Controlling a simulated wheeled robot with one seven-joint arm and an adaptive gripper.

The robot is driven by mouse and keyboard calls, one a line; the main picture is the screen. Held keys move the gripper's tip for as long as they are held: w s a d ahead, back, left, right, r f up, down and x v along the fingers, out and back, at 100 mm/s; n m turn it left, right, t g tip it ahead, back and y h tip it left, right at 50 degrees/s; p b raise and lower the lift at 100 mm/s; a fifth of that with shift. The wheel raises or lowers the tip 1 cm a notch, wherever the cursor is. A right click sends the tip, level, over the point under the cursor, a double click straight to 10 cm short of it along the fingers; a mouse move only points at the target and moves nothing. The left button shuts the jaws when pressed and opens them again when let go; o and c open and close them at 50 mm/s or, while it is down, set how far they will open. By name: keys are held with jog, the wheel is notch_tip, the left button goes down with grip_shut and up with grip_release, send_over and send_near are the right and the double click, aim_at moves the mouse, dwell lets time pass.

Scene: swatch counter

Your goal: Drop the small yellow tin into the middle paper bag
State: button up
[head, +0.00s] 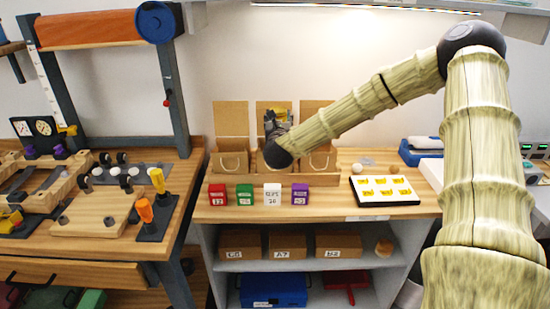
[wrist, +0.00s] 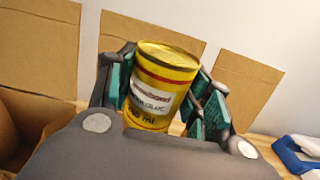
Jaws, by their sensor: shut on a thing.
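The small yellow tin (wrist: 158,85), with a red band and a white label, is held between the teal-padded fingers of my gripper (wrist: 165,95) in the wrist view. Part of the middle bag is hidden behind my gripper and wrist. The left paper bag (head: 231,163) and the right paper bag (head: 321,162) stand on either side in the same wooden holder. Whether the tin is over the middle bag's opening I cannot tell.
Red (head: 218,195), green (head: 245,195), white (head: 272,195) and purple (head: 299,195) blocks stand in front of the bags. A white tray with yellow pieces (head: 384,190) lies to the right. A blue device (head: 418,151) is farther right. Brown back panels (head: 231,118) rise behind the bags.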

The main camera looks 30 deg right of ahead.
jog(key=shift+f, duration=1.2)
jog(key=o, duration=1.3)
jog(key=shift+s+a, duration=0.1)
jog(key=v, duration=1.1)
jog(key=shift+s+a, duration=0.15)
jog(key=shift+s, duration=0.2)
jog(key=shift+f, duration=0.1)
